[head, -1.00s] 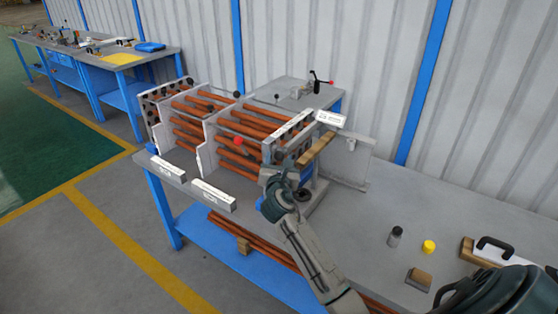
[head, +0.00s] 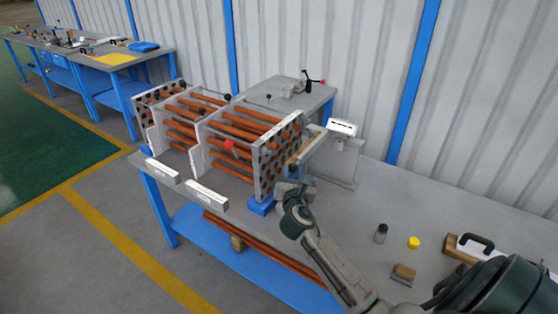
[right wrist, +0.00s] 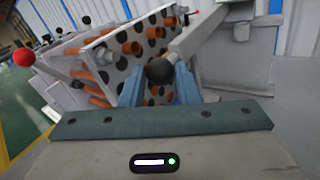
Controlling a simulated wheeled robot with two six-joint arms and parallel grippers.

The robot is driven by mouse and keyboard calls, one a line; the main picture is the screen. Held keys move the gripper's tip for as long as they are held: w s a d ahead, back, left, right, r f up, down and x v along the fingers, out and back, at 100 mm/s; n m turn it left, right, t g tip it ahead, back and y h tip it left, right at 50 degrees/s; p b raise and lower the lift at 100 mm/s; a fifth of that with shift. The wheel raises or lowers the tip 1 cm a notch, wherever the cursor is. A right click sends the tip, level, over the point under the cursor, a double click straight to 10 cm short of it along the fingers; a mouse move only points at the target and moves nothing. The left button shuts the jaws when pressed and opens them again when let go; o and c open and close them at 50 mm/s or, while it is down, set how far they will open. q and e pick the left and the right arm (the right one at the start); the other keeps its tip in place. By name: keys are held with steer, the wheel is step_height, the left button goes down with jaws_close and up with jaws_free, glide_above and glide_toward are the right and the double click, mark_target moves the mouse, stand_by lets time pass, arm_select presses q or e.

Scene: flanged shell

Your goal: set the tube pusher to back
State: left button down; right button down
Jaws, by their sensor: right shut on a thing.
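The flanged shell (head: 262,178) stands on the workbench, with orange tubes through its plates and a perforated end plate on the right. The tube pusher (head: 341,128) appears to be the white-labelled unit with a brown bar, beside a grey upright plate right of the shell. My right gripper (head: 290,183) is low in front of that gap. In the right wrist view its fingers (right wrist: 160,82) are shut on a black ball knob (right wrist: 159,71), with the perforated plate just behind. What the knob joins is hidden. My left gripper is not in view.
A red ball knob (head: 229,144) sticks out at the shell's front. Two white labelled blocks (head: 206,196) lie along the front edge. A dark cylinder (head: 380,233), a yellow cap (head: 413,242) and a brown block (head: 403,273) stand on the right.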

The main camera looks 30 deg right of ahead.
steer(key=s+d+p, duration=0.1)
steer(key=s+d, duration=0.2)
steer(key=s, duration=0.4)
steer(key=shift+s+p, duration=0.3)
steer(key=shift+p, duration=0.05)
steer(key=shift+d+f, duration=0.1)
steer(key=c, duration=1.1)
jaws_free()
steer(key=shift+s, duration=0.1)
steer(key=shift+c, duration=0.2)
steer(key=shift+o, duration=0.2)
steer(key=shift+s+d, duration=0.1)
steer(key=shift+s, duration=0.1)
